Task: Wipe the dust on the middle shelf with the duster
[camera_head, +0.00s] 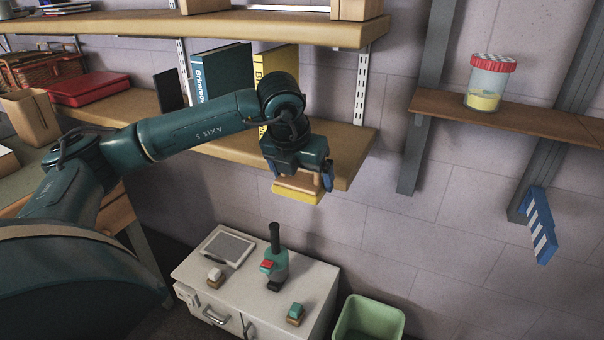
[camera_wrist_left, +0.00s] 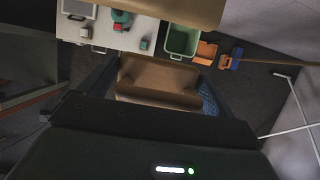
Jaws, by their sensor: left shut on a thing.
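My left gripper (camera_head: 298,177) is shut on the duster (camera_head: 298,194), a brown block with a yellow underside. The duster is at the front edge of the middle shelf (camera_head: 345,143), near its right end. I cannot tell whether it touches the shelf. In the left wrist view the duster's brown body (camera_wrist_left: 158,80) sits between the two fingers of the left gripper (camera_wrist_left: 160,88). No dust can be made out on the shelf, part of which my arm hides. My right gripper is not in view.
Upright books (camera_head: 222,72) stand on the middle shelf behind my arm. An upper shelf (camera_head: 250,29) hangs above. A white cabinet (camera_head: 305,270) with a microscope-like item (camera_head: 276,262) stands below, beside a green bin (camera_head: 368,318). A red-lidded jar (camera_head: 490,82) is on the right shelf.

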